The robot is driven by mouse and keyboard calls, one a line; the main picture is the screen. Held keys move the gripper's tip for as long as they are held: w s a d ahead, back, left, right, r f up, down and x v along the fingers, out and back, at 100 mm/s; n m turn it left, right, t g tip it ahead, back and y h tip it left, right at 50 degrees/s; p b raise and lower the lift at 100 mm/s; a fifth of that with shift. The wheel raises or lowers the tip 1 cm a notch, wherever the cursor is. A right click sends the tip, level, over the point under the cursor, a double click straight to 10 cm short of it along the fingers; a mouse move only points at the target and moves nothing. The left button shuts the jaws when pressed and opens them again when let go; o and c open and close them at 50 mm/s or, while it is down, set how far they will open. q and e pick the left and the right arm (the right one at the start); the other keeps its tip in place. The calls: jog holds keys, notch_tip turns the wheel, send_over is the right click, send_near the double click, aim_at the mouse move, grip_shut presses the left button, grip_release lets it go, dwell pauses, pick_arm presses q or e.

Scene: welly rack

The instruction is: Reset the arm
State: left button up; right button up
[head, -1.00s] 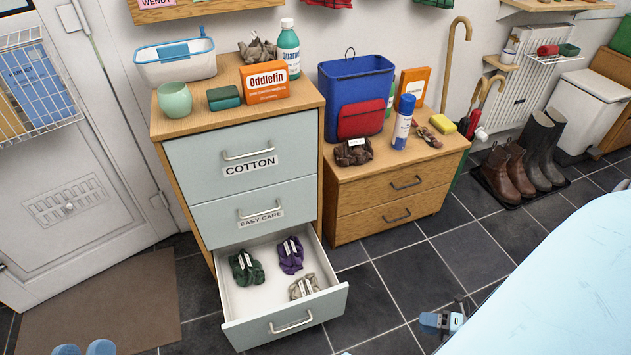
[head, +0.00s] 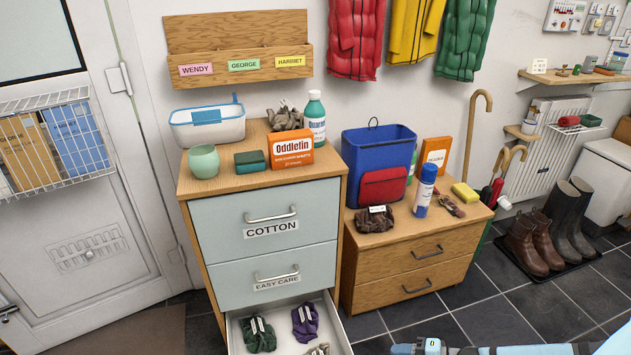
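My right arm comes in from the right along the bottom edge, with pale blue and dark parts. Its end (head: 425,347) lies low, in front of the wooden drawer unit; the fingers are cut off or too small to make out, so I cannot tell whether that gripper is open or shut. My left gripper is not in view. The open bottom drawer (head: 338,340) of the tall unit holds a dark green bundle (head: 260,334), a purple bundle (head: 304,323) and a beige bundle (head: 319,349) cut off by the lower edge.
The COTTON drawer (head: 265,212) and EASY CARE drawer (head: 277,282) are shut. A teal cup (head: 204,161) and orange box (head: 292,149) stand on top. The low unit (head: 400,270) bears a blue bin (head: 365,150) and a brown bundle (head: 375,219). Boots (head: 530,240) stand at right.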

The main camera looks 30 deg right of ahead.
jog(key=w+a+r+m+t, duration=0.2)
jog(key=a+r+m+t, duration=0.2)
jog(key=a+r+m, duration=0.9)
jog(key=w+a+r+m+t, duration=0.1)
jog(key=a+r+m+t, duration=0.35)
jog(key=a+r, duration=1.45)
jog(key=s+d+r+g+h+p, duration=0.1)
jog(key=d+r+g+h+p, duration=0.2)
jog(key=p, duration=1.5)
jog(key=s+d+r+g+h+p, duration=0.2)
jog(key=d+r+g+p, duration=0.3)
jog(key=p, duration=1.3)
jog(key=shift+s+d+r+h+p, duration=0.35)
jog(key=shift+d+h, duration=0.25)
jog(key=shift+d, duration=0.5)
jog(key=shift+o, duration=0.5)
jog(key=shift+d+f, duration=0.1)
jog(key=shift+f, duration=0.05)
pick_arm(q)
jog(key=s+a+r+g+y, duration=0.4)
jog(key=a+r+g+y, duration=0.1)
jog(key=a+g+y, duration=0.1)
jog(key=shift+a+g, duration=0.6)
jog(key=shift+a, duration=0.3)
pick_arm(e)
jog(key=shift+f, duration=0.2)
